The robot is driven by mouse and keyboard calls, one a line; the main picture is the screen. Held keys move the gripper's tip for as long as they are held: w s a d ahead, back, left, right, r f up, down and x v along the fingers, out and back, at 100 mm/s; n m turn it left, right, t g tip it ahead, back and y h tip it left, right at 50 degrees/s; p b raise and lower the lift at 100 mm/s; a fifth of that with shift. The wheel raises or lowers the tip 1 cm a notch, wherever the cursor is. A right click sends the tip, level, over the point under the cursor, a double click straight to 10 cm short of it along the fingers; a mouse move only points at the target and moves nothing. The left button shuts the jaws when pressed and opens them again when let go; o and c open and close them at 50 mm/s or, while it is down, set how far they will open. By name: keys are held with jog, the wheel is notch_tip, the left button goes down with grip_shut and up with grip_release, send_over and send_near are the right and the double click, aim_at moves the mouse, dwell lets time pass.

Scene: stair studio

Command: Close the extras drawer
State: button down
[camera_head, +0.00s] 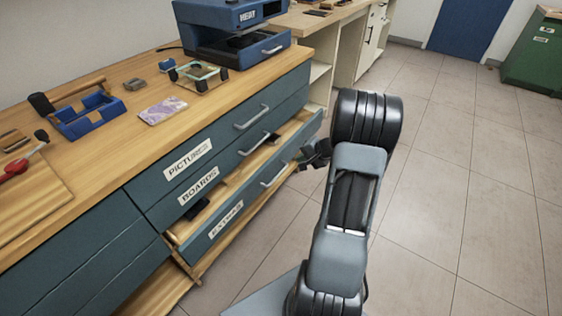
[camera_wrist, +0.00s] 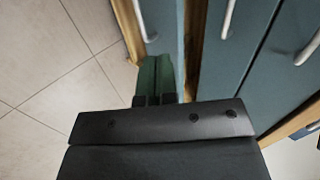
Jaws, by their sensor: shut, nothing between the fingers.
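The extras drawer (camera_head: 225,220) is the lowest of three labelled blue drawers in the wooden bench and stands pulled out, with part of its wooden inside showing. A dark object (camera_head: 197,210) lies in it. Its metal handle (camera_head: 274,175) is on the front, and a handle also shows in the wrist view (camera_wrist: 144,22). My gripper (camera_head: 314,152) is shut and empty beside the far end of the drawer front. In the wrist view its closed fingertips (camera_wrist: 156,62) overlap the drawer front; I cannot tell whether they touch it.
The pictures drawer (camera_head: 188,158) and boards drawer (camera_head: 198,188) are above. On the bench top (camera_head: 110,150) are a blue tray (camera_head: 88,118), a purple patterned piece (camera_head: 163,110) and a blue heat press (camera_head: 228,30). The tiled floor (camera_head: 450,190) to the right is clear.

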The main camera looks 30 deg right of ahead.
notch_tip(320, 180, down, 3)
jog(key=w+d, duration=0.1)
jog(key=b, duration=0.2)
send_near(276, 160)
jog(key=shift+m, duration=0.3)
jog(key=shift+a+x, duration=0.1)
jog(key=shift+x, duration=1.5)
jog(key=shift+a+x, duration=0.15)
jog(key=shift+x, duration=1.45)
jog(key=shift+s, duration=0.1)
jog(key=w+a+b, duration=0.2)
jog(key=w+a, duration=0.1)
jog(key=w, duration=0.3)
jog(key=shift+d, duration=0.1)
